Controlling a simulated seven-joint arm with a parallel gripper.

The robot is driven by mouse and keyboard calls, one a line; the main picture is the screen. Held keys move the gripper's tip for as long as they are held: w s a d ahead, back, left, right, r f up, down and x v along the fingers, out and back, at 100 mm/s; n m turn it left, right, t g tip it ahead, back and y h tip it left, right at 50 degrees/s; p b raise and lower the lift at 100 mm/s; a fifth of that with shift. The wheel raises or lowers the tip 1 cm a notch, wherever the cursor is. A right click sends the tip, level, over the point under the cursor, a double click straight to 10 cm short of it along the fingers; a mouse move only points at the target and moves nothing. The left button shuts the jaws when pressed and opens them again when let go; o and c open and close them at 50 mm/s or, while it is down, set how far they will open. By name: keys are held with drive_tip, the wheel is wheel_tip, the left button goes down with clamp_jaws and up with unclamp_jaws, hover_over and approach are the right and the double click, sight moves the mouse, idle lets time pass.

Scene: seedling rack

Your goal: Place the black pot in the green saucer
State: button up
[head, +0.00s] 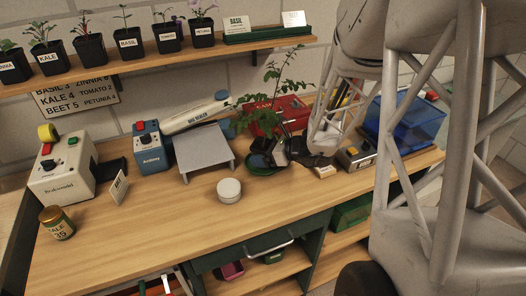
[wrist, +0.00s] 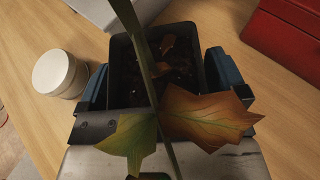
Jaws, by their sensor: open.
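The black pot (wrist: 126,75) holds soil and a leafy plant (head: 270,92). In the wrist view it sits between the two blue-padded fingers of my gripper (wrist: 160,85), which are open on either side of it. Any small gaps between pads and pot are hard to make out. In the head view my gripper (head: 283,150) is low over the bench, at the plant's base, and hides much of the pot. The green saucer (head: 259,168) shows at the foot of the pot. The pot appears to be at or over it; I cannot tell whether it is fully seated. The saucer is not clear in the wrist view.
A white round tub (head: 229,190) stands front left of the saucer, and a grey stand (head: 205,150) is to the left. A red toolbox (head: 290,108) is behind.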

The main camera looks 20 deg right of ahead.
drive_tip(key=shift+r, duration=0.2)
drive_tip(key=v, duration=1.2)
idle(0.4)
idle(0.5)
drive_tip(key=s+a+r+n+g+h, duration=0.1)
drive_tip(key=s+a+r+n+g, duration=0.25)
drive_tip(key=a+n, duration=0.35)
drive_tip(key=s+a+r+n+g+h, duration=0.1)
drive_tip(key=s+a+r+n+g, duration=0.1)
drive_tip(key=s+a+n+g, duration=0.35)
drive_tip(key=s+a+r+n+t+h, duration=0.1)
drive_tip(key=s+a+r+n+h, duration=0.1)
drive_tip(key=n, duration=0.5)
drive_tip(key=s+a+r+n+t+h, duration=0.1)
drive_tip(key=s+a+r+n+h, duration=0.1)
drive_tip(key=s+r+n+h, duration=0.3)
drive_tip(key=s+n, duration=0.2)
drive_tip(key=s, duration=0.1)
drive_tip(key=shift+s+a+r+h, duration=0.2)
drive_tip(key=shift+a+r+h, duration=0.1)
drive_tip(key=shift+h, duration=0.1)
